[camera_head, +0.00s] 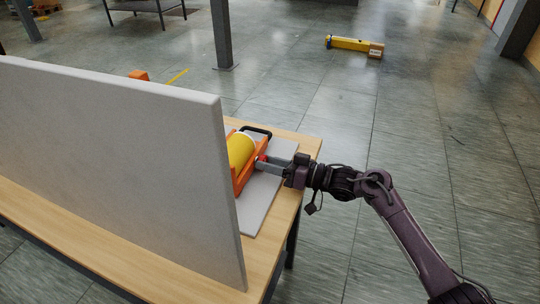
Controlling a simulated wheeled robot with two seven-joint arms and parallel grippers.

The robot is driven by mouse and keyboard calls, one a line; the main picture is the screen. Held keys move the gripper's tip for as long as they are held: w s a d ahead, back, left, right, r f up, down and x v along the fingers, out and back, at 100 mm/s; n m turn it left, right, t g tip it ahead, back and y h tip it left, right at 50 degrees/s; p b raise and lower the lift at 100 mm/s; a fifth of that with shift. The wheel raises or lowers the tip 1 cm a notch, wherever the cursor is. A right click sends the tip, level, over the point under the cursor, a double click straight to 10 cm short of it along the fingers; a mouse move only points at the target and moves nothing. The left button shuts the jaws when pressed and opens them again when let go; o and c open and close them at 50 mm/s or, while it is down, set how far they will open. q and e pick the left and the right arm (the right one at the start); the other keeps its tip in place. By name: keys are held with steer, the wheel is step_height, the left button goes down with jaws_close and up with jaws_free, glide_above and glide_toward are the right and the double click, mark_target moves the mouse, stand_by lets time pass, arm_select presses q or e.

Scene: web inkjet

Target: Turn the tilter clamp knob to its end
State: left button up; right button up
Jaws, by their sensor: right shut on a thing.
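The tilter, an orange frame (237,178) holding a yellow roll (240,150), sits on a grey base plate (258,205) on the table. A black handle (256,130) shows at its back. My right gripper (262,163) reaches in from the right and is shut on the small red clamp knob (261,158) at the tilter's right side. The fingers hide most of the knob, so its turn angle cannot be told. A large grey panel hides the tilter's left part. My left gripper is not in view.
The tall grey panel (110,160) stands on the wooden table (130,240), close left of the tilter. A small orange block (139,75) shows behind it. A yellow object (349,43) lies on the floor far back. The floor on the right is clear.

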steer(key=shift+m+p, duration=0.7)
steer(key=shift+m, duration=0.3)
steer(key=o, duration=1)
steer(key=shift+d, duration=0.1)
steer(key=v, duration=0.7)
steer(key=shift+s+d+b, duration=0.1)
steer(key=shift+d+b, duration=0.25)
